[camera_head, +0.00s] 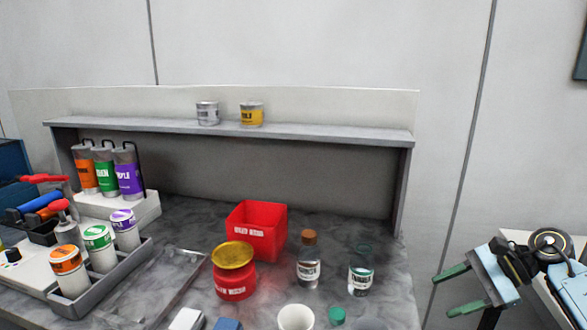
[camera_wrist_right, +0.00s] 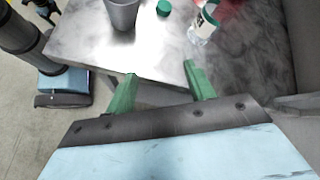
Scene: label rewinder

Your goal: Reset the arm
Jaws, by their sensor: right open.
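My right gripper (camera_head: 458,290) is at the right of the head view, off the right end of the bench. Its two green fingers are spread apart with nothing between them. In the right wrist view the gripper (camera_wrist_right: 160,90) shows the same open fingers, with the bench corner beyond them. My left gripper is not in either view.
The marble bench (camera_head: 200,215) holds a red bin (camera_head: 270,238), a red jar with a yellow lid (camera_head: 234,285), two bottles (camera_head: 308,268), a white cup (camera_head: 296,318) and a grey tray of capped containers (camera_head: 75,310). A shelf (camera_head: 300,133) with two cans stands behind.

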